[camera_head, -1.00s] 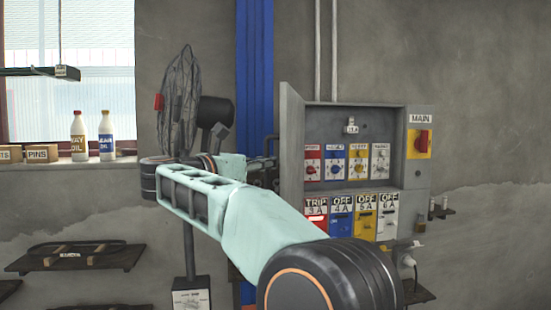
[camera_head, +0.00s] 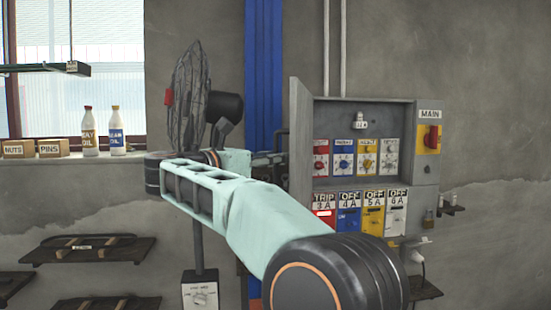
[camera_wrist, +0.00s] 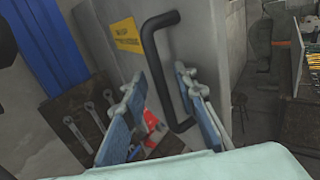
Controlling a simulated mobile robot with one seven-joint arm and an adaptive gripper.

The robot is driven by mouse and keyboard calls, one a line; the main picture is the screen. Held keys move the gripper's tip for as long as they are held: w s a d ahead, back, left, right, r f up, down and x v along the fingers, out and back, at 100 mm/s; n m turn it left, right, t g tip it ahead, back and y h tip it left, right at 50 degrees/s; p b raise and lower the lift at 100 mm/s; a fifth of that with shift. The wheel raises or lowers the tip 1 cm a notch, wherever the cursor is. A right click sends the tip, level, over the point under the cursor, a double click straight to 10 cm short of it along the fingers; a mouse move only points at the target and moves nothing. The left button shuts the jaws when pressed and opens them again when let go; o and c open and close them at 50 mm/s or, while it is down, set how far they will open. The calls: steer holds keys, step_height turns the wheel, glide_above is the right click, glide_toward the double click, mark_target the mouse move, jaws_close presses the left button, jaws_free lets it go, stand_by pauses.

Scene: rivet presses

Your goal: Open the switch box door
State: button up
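The grey switch box (camera_head: 405,165) is on the wall, right of centre in the head view. Its door (camera_head: 301,140) stands swung out at the left side, showing the switches inside. In the wrist view, the outer face of the door (camera_wrist: 215,45) carries a black bar handle (camera_wrist: 170,75) and a yellow label. My gripper (camera_wrist: 162,78) is open in front of the door, its blue-grey fingers apart. The handle shows between the fingers, closer to the right one; I cannot tell whether they touch. In the head view my arm partly hides my gripper (camera_head: 268,160).
A blue column (camera_head: 264,70) rises behind my arm. Bottles and boxes stand on the window sill (camera_head: 75,160).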

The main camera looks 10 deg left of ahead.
steer(key=v, duration=1.1)
steer(key=shift+s, duration=0.2)
steer(key=shift+w+a, duration=0.1)
